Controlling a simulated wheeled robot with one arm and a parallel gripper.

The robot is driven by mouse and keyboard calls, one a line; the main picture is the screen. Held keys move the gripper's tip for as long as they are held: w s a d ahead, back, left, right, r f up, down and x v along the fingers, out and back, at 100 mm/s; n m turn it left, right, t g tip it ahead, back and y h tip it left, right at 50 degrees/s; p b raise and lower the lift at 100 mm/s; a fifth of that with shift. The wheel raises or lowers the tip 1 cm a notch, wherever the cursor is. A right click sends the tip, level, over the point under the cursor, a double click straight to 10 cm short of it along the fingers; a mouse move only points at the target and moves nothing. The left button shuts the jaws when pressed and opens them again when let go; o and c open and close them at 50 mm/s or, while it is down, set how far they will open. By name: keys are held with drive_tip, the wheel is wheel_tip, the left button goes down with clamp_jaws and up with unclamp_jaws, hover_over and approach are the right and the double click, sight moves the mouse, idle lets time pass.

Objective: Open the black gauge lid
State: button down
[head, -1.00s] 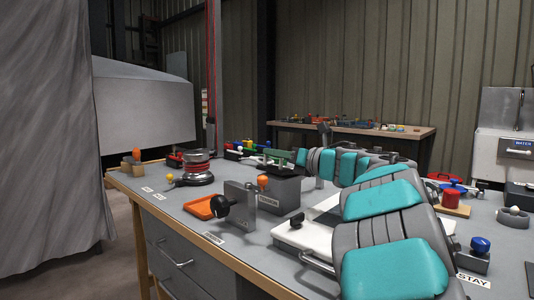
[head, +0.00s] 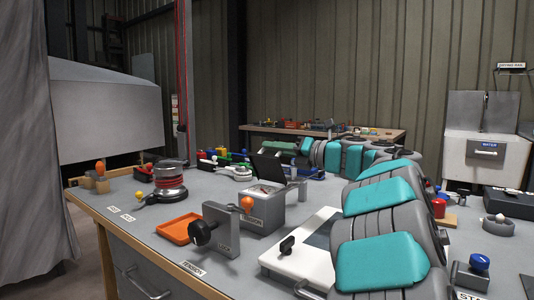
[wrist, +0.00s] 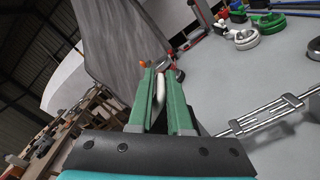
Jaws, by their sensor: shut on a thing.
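The black gauge lid (head: 268,167) stands raised and tilted on the grey gauge box (head: 262,212). The pale top of the box shows under it. My gripper (head: 272,147), with green fingers, is behind the lid's upper edge, partly hidden by it. In the wrist view, my gripper (wrist: 162,75) is closed around a pale rounded bar (wrist: 160,88). The bar looks like the lid's handle, but its join to the lid is hidden.
In front of the box are a grey block with a black knob (head: 204,232) and an orange tray (head: 179,229). A red-banded metal spool (head: 169,180) stands left. A white hinged plate (head: 292,262) is at the front. My arm fills the right.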

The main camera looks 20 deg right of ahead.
drive_tip(key=shift+w+d+f+b, duration=0.45)
drive_tip(key=shift+w+d, duration=0.25)
drive_tip(key=shift+d, duration=0.25)
drive_tip(key=shift+w+d+f, duration=0.1)
drive_tip(key=shift+d+f, duration=0.05)
drive_tip(key=shift+f, duration=0.1)
drive_tip(key=c, duration=0.9)
unclamp_jaws()
drive_tip(key=shift+r, duration=0.1)
drive_tip(key=shift+r, duration=0.2)
drive_tip(key=v, duration=0.7)
drive_tip(key=shift+s+d+b, duration=0.2)
drive_tip(key=shift+s+b, duration=0.15)
drive_tip(key=shift+b, duration=0.05)
